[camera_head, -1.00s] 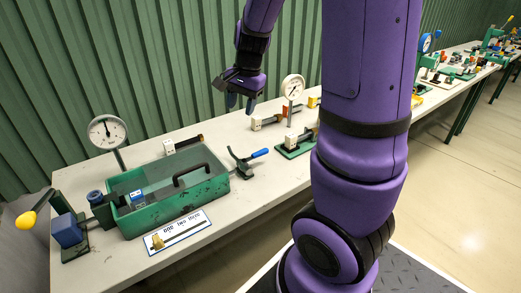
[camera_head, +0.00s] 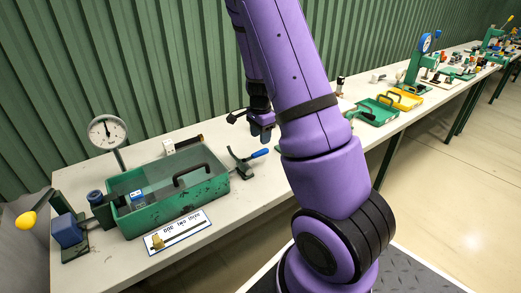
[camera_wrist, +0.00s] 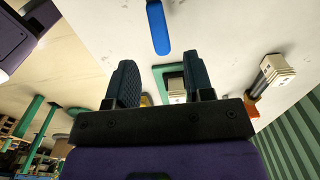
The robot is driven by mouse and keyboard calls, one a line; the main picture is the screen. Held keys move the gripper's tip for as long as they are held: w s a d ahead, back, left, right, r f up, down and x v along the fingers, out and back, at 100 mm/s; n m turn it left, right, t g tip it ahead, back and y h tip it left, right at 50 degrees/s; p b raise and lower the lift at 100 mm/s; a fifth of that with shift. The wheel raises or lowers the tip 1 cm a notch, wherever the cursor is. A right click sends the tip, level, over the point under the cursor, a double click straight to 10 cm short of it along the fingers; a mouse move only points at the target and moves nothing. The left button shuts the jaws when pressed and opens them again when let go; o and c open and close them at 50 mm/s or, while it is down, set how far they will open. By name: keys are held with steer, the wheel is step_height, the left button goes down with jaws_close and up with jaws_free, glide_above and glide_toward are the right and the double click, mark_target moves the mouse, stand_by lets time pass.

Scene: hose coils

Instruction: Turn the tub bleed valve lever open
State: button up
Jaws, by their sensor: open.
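The green tub (camera_head: 145,217) stands on the bench with a black handle across its top. At its right end is a valve with a blue lever (camera_head: 258,153), which points to the right, away from the tub. In the wrist view the blue lever (camera_wrist: 158,28) lies beyond the fingertips, roughly in line with the gap between them. My gripper (camera_head: 262,138) is above and behind the lever, close to it in the head view. In the wrist view my gripper (camera_wrist: 160,75) is open with nothing between its fingers. The fingers are apart from the lever.
A dial gauge (camera_head: 107,132) stands behind the tub. A yellow-knobbed lever (camera_head: 26,220) on a blue block is at the left. A label plate (camera_head: 178,231) lies in front. White block fittings (camera_wrist: 277,68) show in the wrist view. A green tray (camera_head: 375,110) is farther right.

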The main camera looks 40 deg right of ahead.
mark_target(260, 151)
steer(key=shift+f, duration=3.15)
jaws_close()
